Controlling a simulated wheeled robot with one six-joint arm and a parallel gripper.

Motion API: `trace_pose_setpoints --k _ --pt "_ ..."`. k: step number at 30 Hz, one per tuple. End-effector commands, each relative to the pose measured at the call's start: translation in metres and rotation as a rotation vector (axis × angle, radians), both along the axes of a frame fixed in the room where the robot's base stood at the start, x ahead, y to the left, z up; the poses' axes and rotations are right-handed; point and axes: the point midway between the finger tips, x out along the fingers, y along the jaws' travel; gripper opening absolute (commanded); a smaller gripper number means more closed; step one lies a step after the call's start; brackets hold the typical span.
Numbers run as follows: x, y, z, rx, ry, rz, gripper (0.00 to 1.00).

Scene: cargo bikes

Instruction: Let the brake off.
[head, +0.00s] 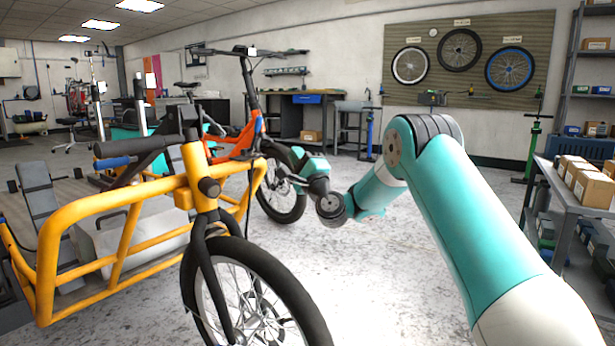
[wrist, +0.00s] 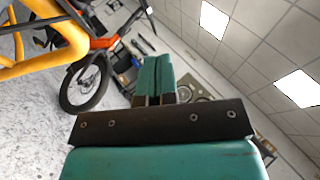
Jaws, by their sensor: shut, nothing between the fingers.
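A yellow cargo bike (head: 130,235) stands at the left of the head view. Its frame also shows at the upper left of the wrist view (wrist: 68,40). A blue-ended lever or grip (head: 115,162) sits beside its dark handlebar grip (head: 130,146). I cannot tell for sure whether this is the brake, or how it is set. My gripper (wrist: 156,62) is shut and empty in the wrist view, its teal fingers together. In the head view my wrist is right of the yellow frame, before the orange bike, clear of the blue-ended lever.
An orange bike (head: 240,138) stands behind the yellow one; its front wheel shows in the wrist view (wrist: 84,84). A shelf with boxes (head: 590,185) is at the right. A wheel board (head: 465,60) hangs on the back wall. The speckled floor (head: 370,290) in the middle is clear.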

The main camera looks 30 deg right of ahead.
Motion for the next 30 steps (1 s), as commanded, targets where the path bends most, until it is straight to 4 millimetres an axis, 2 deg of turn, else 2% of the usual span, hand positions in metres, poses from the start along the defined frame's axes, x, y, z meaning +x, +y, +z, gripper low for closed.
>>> trace_pose_setpoints --k 1,6,10,30 --pt "-0.008 -0.002 -0.011 0.001 0.003 -0.001 0.00" --pt "-0.028 -0.003 -0.016 0.000 -0.001 0.001 0.00" --pt "-0.037 -0.003 -0.016 -0.001 -0.001 0.001 0.00" --pt "-0.041 -0.002 -0.013 -0.004 0.000 0.004 0.00"
